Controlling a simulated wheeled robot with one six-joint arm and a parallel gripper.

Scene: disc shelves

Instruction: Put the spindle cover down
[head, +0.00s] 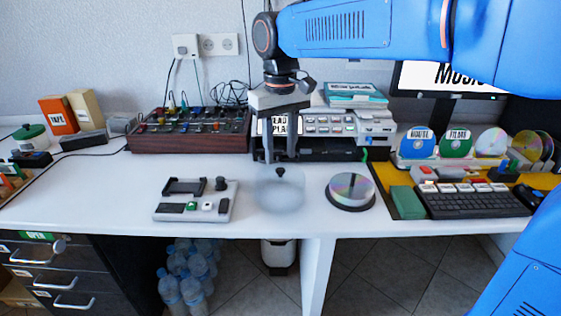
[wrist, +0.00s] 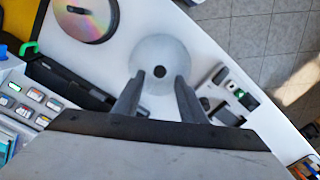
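The spindle cover (head: 280,194) is a clear, smoky dome with a small black knob on top. It appears to stand upright on the white desk, left of the disc spindle. In the wrist view the cover (wrist: 160,52) is seen from above as a pale round shape, its dark knob between my fingertips. My gripper (head: 280,161) points down just above the knob. Its fingers (wrist: 160,76) are apart with a clear gap on both sides of the knob, so it is open and empty. The disc spindle (head: 351,191) holds shiny discs on a black base, uncovered.
A grey device (head: 197,201) with a black cradle and buttons lies left of the cover. A disc machine (head: 325,130) stands behind. A keyboard (head: 472,201) and a rack of discs (head: 455,145) are at the right. The desk's front edge is close in front of the cover.

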